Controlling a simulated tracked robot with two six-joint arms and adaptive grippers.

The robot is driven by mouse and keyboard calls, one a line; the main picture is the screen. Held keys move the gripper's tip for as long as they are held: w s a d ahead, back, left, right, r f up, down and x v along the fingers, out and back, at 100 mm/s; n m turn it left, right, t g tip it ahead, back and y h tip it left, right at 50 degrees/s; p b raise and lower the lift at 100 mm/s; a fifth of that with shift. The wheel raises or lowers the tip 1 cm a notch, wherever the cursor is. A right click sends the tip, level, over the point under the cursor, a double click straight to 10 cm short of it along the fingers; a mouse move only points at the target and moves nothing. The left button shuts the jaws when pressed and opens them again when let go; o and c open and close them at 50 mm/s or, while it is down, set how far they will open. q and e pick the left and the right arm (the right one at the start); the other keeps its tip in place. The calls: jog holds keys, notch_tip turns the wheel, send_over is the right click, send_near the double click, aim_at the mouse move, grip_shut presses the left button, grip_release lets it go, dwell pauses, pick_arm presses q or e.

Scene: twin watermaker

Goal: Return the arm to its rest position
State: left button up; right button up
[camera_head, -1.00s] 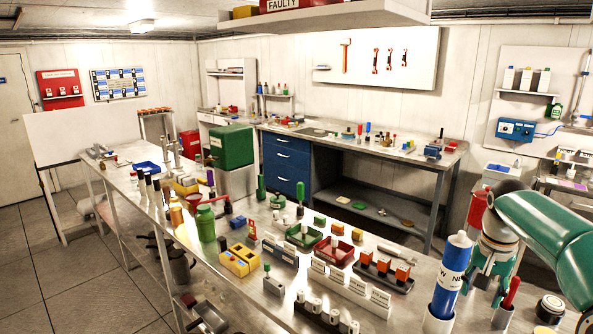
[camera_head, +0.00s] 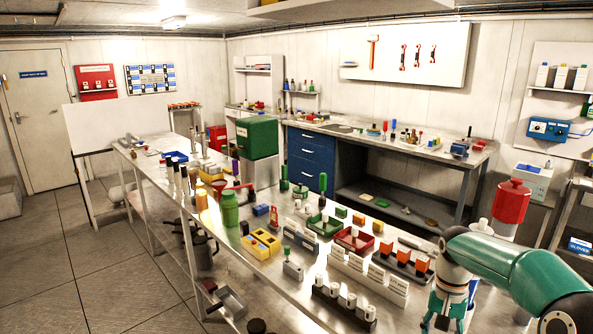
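My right arm, green and white, comes in from the right edge. Its gripper (camera_head: 441,320) points down at the bottom of the view, over the near right end of the long metal bench (camera_head: 285,285). The fingertips are small and partly cut off by the lower edge, so I cannot tell whether they are open or shut. Something blue shows behind the wrist, mostly hidden. My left gripper is not in view.
Left of my gripper stand white labelled blocks (camera_head: 366,272), a rack with orange pieces (camera_head: 405,262) and a dark rack of white cylinders (camera_head: 343,304). A red canister (camera_head: 512,202) is behind the arm. The floor at left (camera_head: 70,270) is clear.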

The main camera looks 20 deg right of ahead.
jog(key=s+a+f+n+g+y+b, duration=0.2)
jog(key=a+f+n+b, duration=0.15)
jog(key=a+f, duration=1.7)
jog(key=s+a+f+n+t+b, duration=0.1)
jog(key=s+a+f+n+t, duration=0.1)
jog(key=s+a+f, duration=0.3)
jog(key=s+a+f+n+t+y+b, duration=0.1)
jog(key=s+a+f+n, duration=0.2)
jog(key=a+f, duration=0.6)
jog(key=shift+s+a+f+t, duration=0.15)
jog(key=shift+s+f+t, duration=0.2)
jog(key=shift+s, duration=0.8)
